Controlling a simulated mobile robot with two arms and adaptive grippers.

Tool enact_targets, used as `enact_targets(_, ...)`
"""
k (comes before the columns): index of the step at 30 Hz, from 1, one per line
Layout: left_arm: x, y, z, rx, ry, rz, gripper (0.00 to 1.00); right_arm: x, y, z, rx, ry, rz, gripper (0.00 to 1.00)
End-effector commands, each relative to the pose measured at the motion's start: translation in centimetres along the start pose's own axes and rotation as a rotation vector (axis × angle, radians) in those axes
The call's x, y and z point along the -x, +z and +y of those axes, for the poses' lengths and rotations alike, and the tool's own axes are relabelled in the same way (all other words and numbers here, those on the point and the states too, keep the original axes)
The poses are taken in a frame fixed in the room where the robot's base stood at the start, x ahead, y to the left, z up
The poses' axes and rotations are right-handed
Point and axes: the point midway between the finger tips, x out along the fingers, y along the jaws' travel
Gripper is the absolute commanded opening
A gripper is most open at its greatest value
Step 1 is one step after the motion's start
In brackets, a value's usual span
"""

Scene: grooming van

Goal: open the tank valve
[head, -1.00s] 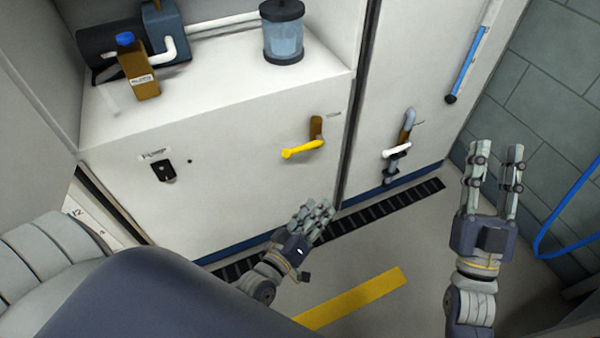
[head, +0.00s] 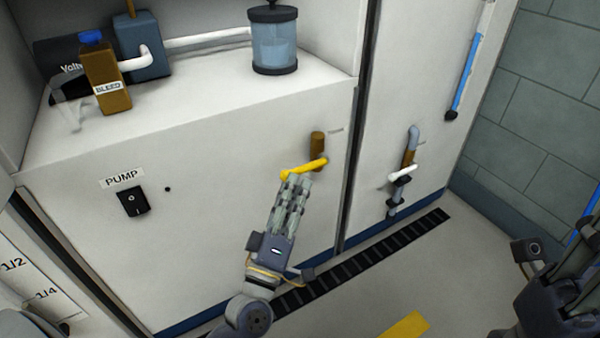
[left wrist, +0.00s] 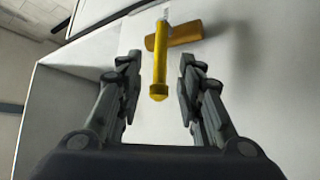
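A yellow valve lever (head: 304,168) sits on a brown pipe stub (head: 317,144) on the white cabinet front. The small label beside it is too small to read. The lever slants down to the left. My left gripper (head: 292,184) is just below it, fingers pointing up at its free end. In the left wrist view the yellow lever (left wrist: 159,70) lies between the two open fingers (left wrist: 158,92), with clear gaps on both sides. Part of my right arm and gripper (head: 550,275) shows at the lower right; its fingers cannot be made out.
A white-handled valve (head: 402,174) is on the panel to the right. A PUMP switch (head: 132,201) is on the cabinet's left. A BLEED bottle (head: 106,82) and a clear canister (head: 274,42) stand on the shelf. A dark floor grate (head: 370,256) runs along the cabinet's foot.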

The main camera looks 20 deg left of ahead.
Motion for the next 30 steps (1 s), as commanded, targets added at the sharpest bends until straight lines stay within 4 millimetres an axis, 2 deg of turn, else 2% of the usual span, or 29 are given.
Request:
enact_targets(3, -2.3, 0.0, 0.0, 0.002, 0.002, 0.005, 0.34, -0.1, -0.1, 0.0, 0.001, -0.004, 0.009, 0.31)
enact_targets(9, -4.7, 0.0, -0.1, -0.001, 0.000, 0.002, 0.34, -0.2, -0.1, -0.1, 0.002, -0.007, 0.016, 0.31)
enact_targets(20, -5.4, 0.1, -0.1, -0.002, -0.001, -0.001, 0.34, -0.3, -0.1, -0.1, 0.002, -0.009, 0.021, 0.31)
enact_targets(21, -5.4, 0.1, -0.1, -0.002, -0.001, -0.001, 0.32, -0.3, -0.1, -0.1, 0.002, -0.009, 0.021, 0.31)
enact_targets(25, -5.4, 0.1, -0.1, -0.002, -0.001, -0.001, 0.02, -0.3, -0.1, -0.1, 0.002, -0.009, 0.020, 0.31)
enact_targets(30, -5.4, 0.1, -0.1, -0.002, -0.001, -0.001, 0.00, -0.3, -0.1, -0.1, 0.002, -0.009, 0.020, 0.31)
